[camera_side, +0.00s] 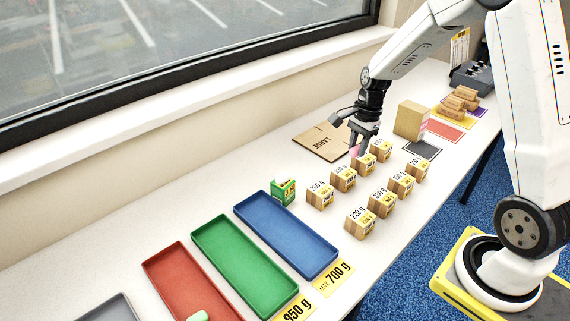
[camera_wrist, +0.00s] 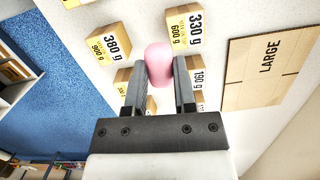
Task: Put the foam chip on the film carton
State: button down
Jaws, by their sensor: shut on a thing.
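My gripper (camera_side: 358,148) is shut on a pink foam chip (camera_wrist: 159,62), which sticks out past the fingertips in the wrist view. In the side view the pink chip (camera_side: 354,151) shows small at the fingertips, above the back row of weight-marked boxes. A small green box with yellow marks (camera_side: 284,192), which looks like the film carton, stands upright behind the blue tray, to the left of the boxes and apart from my gripper. The film carton is not seen in the wrist view.
Several weight-marked boxes (camera_side: 320,196) stand in two rows. A flat "LARGE" carton (camera_side: 320,141) lies behind them. Blue (camera_side: 247,209), green (camera_side: 204,232) and red (camera_side: 155,270) trays lie at left; a pale green chip (camera_side: 198,316) is in the red one. A taller carton (camera_side: 410,120) stands at right.

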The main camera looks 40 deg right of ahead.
jog(key=s+d+r+m, duration=0.3)
jog(key=d+m, duration=0.4)
jog(key=d, duration=0.3)
jog(key=s+d+r+m+t+h, duration=0.1)
jog(key=s+d+r+m, duration=0.2)
jog(key=d+m, duration=0.4)
jog(key=s+d+r+m+h, duration=0.1)
jog(key=s+d+r+m, duration=0.2)
jog(key=d, duration=1)
notch_tip(320, 180, up, 3)
jog(key=m, duration=0.4)
jog(key=shift+s+f, duration=0.2)
send_over(424, 110)
jog(key=shift+f, duration=4.6)
